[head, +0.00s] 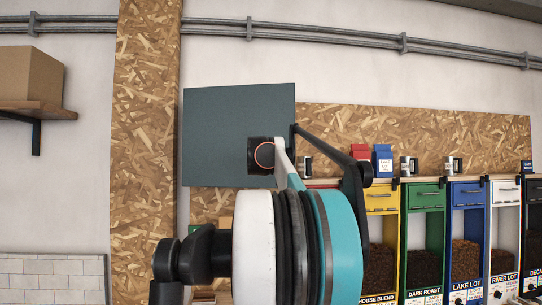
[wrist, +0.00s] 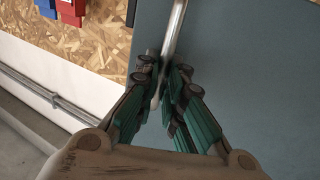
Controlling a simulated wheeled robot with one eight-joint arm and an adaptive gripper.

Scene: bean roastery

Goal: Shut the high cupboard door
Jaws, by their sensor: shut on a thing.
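The cupboard door (head: 225,130) is a flat dark teal panel left of the middle in the head view, partly covered by my arm. In the wrist view the door (wrist: 250,70) fills the right side. A metal bar handle (wrist: 173,35) runs along it near its left edge. My gripper (wrist: 163,85) is shut on this handle, with a finger on each side of it. In the head view my arm hides the gripper's fingers and the handle. I cannot tell how far the door stands open.
Colourful bean dispensers (head: 425,235) line the wall at right. Mugs (head: 408,166) and a blue bag (head: 382,160) stand on top. A shelf (head: 40,108) at upper left bears a cardboard box (head: 28,75). Pipes (head: 320,33) run along the upper wall.

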